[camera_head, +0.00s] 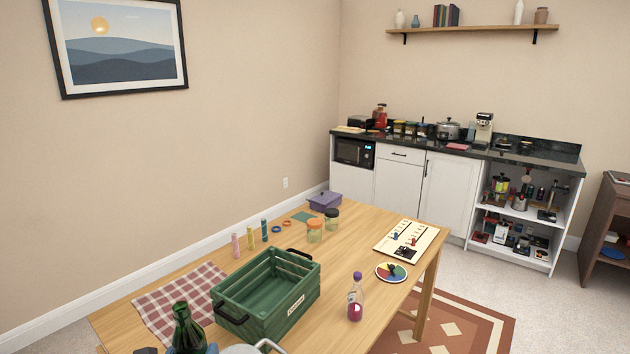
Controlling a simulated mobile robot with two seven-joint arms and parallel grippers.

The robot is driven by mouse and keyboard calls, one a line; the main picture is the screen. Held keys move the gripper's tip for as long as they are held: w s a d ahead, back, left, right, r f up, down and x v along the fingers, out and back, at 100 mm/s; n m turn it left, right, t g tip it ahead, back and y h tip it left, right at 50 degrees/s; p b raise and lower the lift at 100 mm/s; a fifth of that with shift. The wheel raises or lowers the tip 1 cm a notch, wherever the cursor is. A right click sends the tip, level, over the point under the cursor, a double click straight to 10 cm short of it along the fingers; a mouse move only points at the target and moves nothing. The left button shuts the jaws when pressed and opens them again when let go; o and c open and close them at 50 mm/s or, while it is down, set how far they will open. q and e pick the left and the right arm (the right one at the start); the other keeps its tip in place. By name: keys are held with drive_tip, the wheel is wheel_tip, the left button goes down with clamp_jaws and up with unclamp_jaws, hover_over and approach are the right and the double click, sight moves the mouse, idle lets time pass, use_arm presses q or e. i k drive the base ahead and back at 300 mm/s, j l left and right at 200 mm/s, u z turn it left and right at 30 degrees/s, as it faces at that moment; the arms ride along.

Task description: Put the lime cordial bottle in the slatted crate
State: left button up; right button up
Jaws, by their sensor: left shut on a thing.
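A dark green glass bottle (184,326), which I take to be the lime cordial bottle, stands upright at the bottom edge of the head view; its lower part is cut off. My left gripper (183,349) shows only in small part at the bottom edge and is shut on this bottle. The green slatted crate (292,310) is on the wooden table, right of and beyond the bottle. It has dark handles and a pale label, and its visible inside looks empty. The bottle is outside the crate. My right gripper is not in view.
A purple-capped bottle with red liquid (355,299) stands right of the crate. A checked cloth (172,303) lies left of it. Slim coloured bottles (250,238), jars (314,232), a purple box (324,201), a game board (412,240) and a colour wheel (391,271) are also on the table (358,250).

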sight(270, 307)
drive_tip(key=z, duration=0.4)
drive_tip(key=i+l+z, duration=0.1)
drive_tip(key=i+z, duration=0.4)
drive_tip(key=i, duration=1.2)
drive_tip(key=i+u, duration=0.3)
drive_tip(key=i+l+u, duration=0.15)
drive_tip(key=i+u, duration=0.15)
drive_tip(key=u, duration=0.4)
